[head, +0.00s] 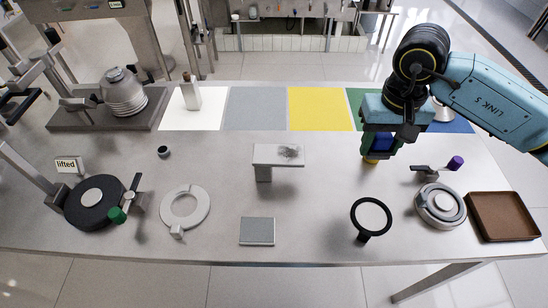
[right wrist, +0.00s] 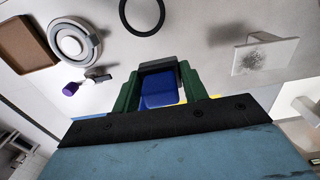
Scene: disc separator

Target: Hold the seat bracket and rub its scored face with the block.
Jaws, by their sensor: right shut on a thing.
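The seat bracket (head: 264,170) is a pale grey angled piece standing mid-table, with a dark scuffed patch on its flat top face. It also shows in the right wrist view (right wrist: 279,57), at the upper right. A flat grey block (head: 257,231) lies on the table in front of the bracket. My right gripper (head: 378,143) is above the table, right of the bracket and apart from it. Its green fingers are shut on a blue piece (right wrist: 158,88) with a dark grey end. Something yellow shows just below that gripper. My left gripper is not in view.
A black ring (head: 371,216) on a foot, a round metal part (head: 440,205) and a brown tray (head: 503,216) are at the right. A pale ring (head: 185,207) and a black disc (head: 95,202) are at the left. Coloured mats, including a yellow one (head: 319,109), line the back.

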